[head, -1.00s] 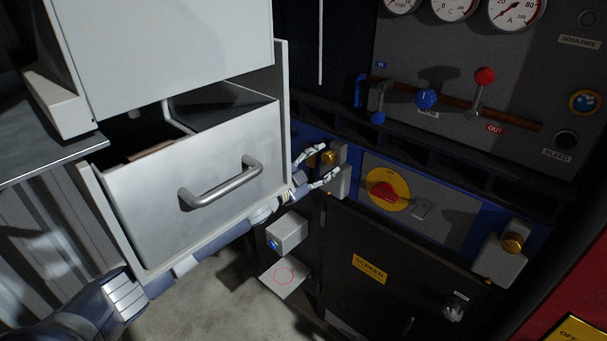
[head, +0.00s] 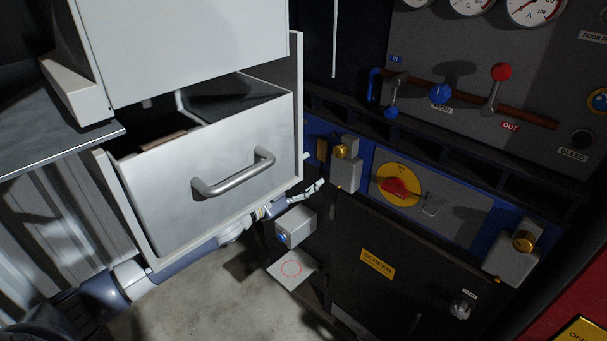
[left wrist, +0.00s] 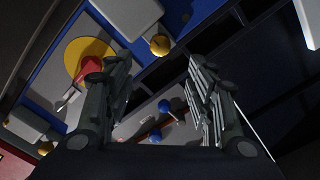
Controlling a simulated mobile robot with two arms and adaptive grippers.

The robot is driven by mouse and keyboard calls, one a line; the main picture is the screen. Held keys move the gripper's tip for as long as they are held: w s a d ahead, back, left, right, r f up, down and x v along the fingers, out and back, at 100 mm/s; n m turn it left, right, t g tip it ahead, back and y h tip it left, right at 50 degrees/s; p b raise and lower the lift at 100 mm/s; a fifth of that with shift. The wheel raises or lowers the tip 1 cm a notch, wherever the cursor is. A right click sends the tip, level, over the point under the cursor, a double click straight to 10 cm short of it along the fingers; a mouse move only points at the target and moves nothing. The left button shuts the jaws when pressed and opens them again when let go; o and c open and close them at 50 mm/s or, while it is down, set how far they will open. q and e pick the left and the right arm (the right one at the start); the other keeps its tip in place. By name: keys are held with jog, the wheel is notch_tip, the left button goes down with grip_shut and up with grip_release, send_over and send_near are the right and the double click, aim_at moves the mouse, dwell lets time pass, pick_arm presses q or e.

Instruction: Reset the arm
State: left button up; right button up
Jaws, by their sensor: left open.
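My right gripper is not in view.
The drawer's metal handle (head: 235,175) is above my arm. A brass-knobbed grey block (head: 346,172) and a red rotary knob (head: 400,188) are right of the gripper. A small grey box (head: 296,226) is below it. Levers (head: 440,94) are above right.

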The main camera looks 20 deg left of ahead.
pick_arm(q)
jog(key=s+a+f+n+g+y, duration=0.2)
jog(key=a+f, duration=0.1)
jog(key=f, duration=0.9)
jog(key=s+a+f+n+g+y, duration=0.1)
jog(key=a+f+n+y, duration=0.15)
jog(key=f, duration=0.95)
jog(key=s+a+f+n+g+y+b, duration=0.1)
jog(key=s+f+n+g, duration=0.1)
jog(key=s+f, duration=0.65)
jog(key=s+f+n+g+y+b, duration=0.15)
jog(key=s+f, duration=0.35)
jog(key=f, duration=0.7)
jog(key=s+d+f+n+g, duration=0.1)
jog(key=s+d+f+g, duration=0.15)
jog(key=s+f, duration=0.65)
jog(key=s+d+f+g, duration=0.1)
jog(key=s+f+g, duration=0.2)
jog(key=s+f, duration=0.55)
jog(key=s+d+f+g, duration=0.2)
jog(key=s+d, duration=0.1)
jog(key=s, duration=0.8)
jog(key=s+d+f+n+g, duration=0.1)
jog(key=s+d+f+g, duration=0.1)
jog(key=s, duration=1)
jog(key=shift+d+n+h, duration=0.3)
jog(key=shift+d+h, duration=0.1)
jog(key=shift+d, duration=0.5)
jog(key=shift+f, duration=0.1)
